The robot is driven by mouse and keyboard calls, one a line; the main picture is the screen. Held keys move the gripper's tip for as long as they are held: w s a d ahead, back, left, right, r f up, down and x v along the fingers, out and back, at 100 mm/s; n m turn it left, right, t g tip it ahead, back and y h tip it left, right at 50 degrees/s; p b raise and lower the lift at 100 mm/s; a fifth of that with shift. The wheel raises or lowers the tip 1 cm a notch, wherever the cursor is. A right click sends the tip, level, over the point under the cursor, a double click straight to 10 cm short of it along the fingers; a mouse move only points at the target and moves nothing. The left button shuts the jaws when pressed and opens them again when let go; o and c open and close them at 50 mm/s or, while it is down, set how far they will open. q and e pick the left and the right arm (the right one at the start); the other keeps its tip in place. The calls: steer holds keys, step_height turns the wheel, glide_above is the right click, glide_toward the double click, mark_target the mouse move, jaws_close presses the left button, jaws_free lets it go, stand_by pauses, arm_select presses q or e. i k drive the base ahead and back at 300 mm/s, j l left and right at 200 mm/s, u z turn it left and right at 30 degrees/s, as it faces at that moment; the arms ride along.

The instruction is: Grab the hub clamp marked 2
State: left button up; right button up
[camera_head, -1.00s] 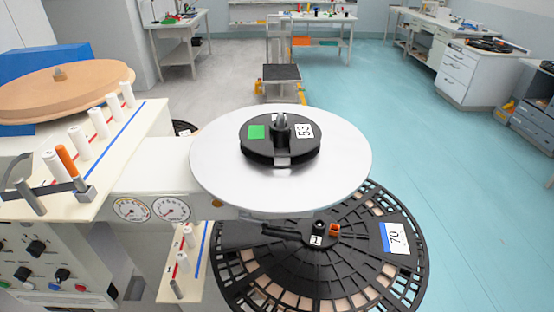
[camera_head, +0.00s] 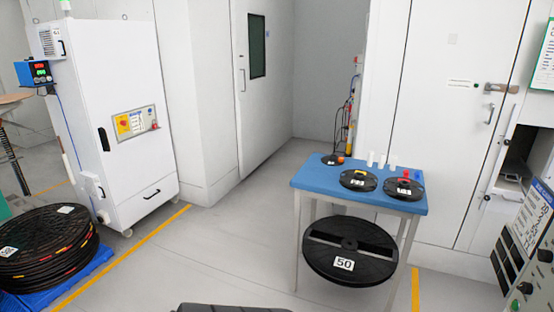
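A small black disc-shaped part with an orange knob (camera_head: 334,159) lies at the back left of a blue-topped table (camera_head: 318,183). It looks like a hub clamp, but I cannot read any mark on it at this size. Neither of my grippers shows in the head view.
On the table are two black reels (camera_head: 358,180) (camera_head: 404,188), several white cylinders (camera_head: 382,161) and small red and blue pieces. A big reel marked 50 (camera_head: 350,266) is below. A white cabinet (camera_head: 105,110) and stacked reels (camera_head: 42,250) are left. Floor ahead is clear.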

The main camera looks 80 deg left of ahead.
mark_target(331, 160)
steer(key=u, duration=2.15)
steer(key=i+j+u, duration=0.55)
steer(key=i, duration=0.2)
steer(key=i+j+u, duration=0.25)
steer(key=i, duration=0.65)
steer(key=i+u, duration=0.25)
steer(key=i, duration=0.6)
steer(key=i+z, duration=0.35)
steer(key=i, duration=0.15)
steer(key=i+j+z, duration=0.1)
steer(key=i+z, duration=0.3)
steer(key=i+j+z, duration=0.35)
steer(key=i, duration=0.2)
steer(key=i+z, duration=0.25)
steer(key=z, duration=0.2)
steer(key=i+j+z, duration=0.1)
steer(key=i+z, duration=0.15)
steer(key=z, duration=0.25)
steer(key=i+j+z, duration=0.2)
steer(key=z, duration=0.25)
steer(key=i+j+z, duration=0.25)
steer(key=z, duration=0.25)
steer(key=i+j+z, duration=0.15)
steer(key=j+z, duration=0.3)
steer(key=i+j+z, duration=0.1)
steer(key=j+z, duration=0.15)
steer(key=z, duration=0.25)
